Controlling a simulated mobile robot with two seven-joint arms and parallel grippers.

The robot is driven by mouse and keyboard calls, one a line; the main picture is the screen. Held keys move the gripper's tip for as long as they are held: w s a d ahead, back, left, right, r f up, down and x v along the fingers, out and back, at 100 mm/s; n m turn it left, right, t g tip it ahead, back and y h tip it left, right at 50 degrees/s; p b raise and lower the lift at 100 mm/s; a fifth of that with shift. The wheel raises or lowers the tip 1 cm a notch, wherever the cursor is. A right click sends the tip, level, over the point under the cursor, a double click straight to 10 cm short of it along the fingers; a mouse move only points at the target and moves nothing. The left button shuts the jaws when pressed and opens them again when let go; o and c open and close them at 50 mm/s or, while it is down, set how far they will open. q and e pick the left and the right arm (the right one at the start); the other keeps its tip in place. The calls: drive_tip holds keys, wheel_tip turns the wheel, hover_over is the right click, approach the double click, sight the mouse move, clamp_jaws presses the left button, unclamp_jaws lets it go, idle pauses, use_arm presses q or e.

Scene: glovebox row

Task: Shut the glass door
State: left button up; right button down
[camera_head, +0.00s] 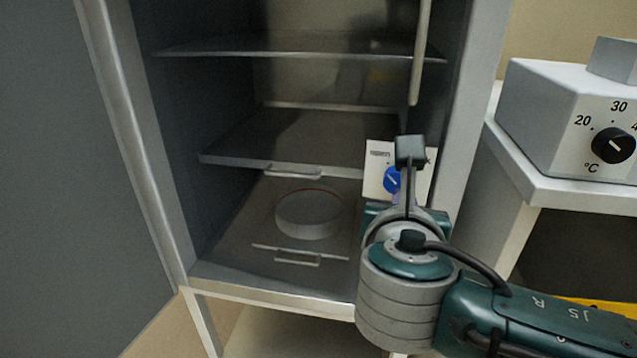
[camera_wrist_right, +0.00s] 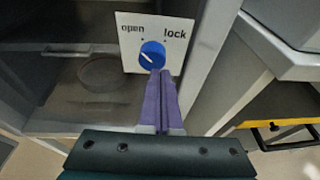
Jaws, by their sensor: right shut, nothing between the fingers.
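The glass door is see-through, so its pane is hard to make out. A pale vertical handle bar (camera_head: 420,52) stands at the upper right of the cabinet opening. A white plate (camera_head: 379,155) with a blue knob (camera_head: 391,180) sits at the right side of the opening. In the right wrist view the plate (camera_wrist_right: 128,28) bears two words, the right one "lock", and the knob (camera_wrist_right: 152,53) has a pale mark on its left. My right gripper (camera_wrist_right: 160,76), with purple fingers, is shut and empty, its tips at the knob's lower edge; contact is unclear. My left gripper is out of view.
The cabinet's metal frame (camera_head: 270,293) surrounds shelves (camera_head: 300,52) and a round ring (camera_head: 309,215) inside. A grey panel (camera_head: 70,190) fills the left. A white box with a dial (camera_head: 570,120) stands on a bench at right; a yellow thing (camera_wrist_right: 285,108) shows below it.

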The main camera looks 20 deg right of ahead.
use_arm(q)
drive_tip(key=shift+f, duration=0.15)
use_arm(e)
drive_tip(key=shift+w+d, duration=0.35)
drive_tip(key=shift+w, duration=0.1)
